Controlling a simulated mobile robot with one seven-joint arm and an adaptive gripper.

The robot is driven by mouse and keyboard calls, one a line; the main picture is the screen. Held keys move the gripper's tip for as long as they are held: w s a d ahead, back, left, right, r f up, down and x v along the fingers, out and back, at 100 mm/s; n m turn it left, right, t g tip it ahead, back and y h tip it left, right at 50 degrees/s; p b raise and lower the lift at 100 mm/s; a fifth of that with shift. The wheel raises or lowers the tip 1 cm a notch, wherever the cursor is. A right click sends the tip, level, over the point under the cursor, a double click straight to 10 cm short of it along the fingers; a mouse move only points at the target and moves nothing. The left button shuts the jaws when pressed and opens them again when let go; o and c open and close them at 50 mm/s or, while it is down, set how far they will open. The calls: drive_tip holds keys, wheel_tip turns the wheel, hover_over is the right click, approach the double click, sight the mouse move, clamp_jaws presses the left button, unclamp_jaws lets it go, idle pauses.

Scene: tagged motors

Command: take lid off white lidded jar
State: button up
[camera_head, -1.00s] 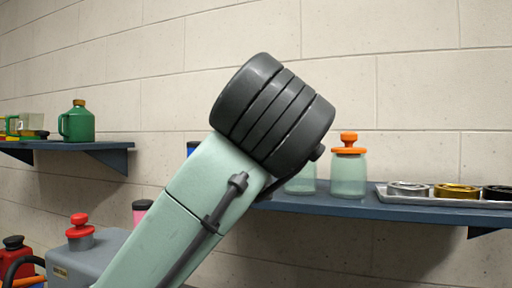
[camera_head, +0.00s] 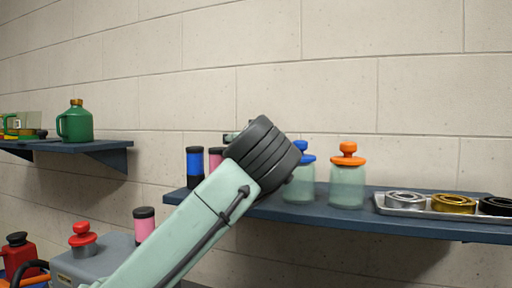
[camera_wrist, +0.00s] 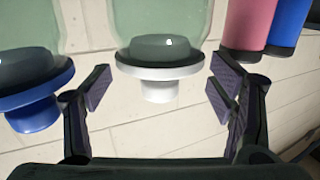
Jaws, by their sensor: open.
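In the wrist view, which shows things upside down, the white lid (camera_wrist: 160,82) sits on the pale green glass jar (camera_wrist: 160,25). The lid has a wide rim and a knob. My gripper (camera_wrist: 157,90) is open, with one finger on each side of the lid and a visible gap to both. I cannot tell how far the fingers are from the lid in depth. In the head view my arm hides this jar and most of my gripper.
A blue-lidded jar (camera_head: 302,178) and an orange-lidded jar (camera_head: 347,180) stand on the shelf (camera_head: 350,223). A tray (camera_head: 408,212) with metal rings is to the right. Blue (camera_head: 195,167) and pink (camera_head: 215,158) cylinders stand left of my arm.

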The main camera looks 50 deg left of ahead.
drive_tip(key=shift+c, duration=0.6)
drive_tip(key=c, duration=1.1)
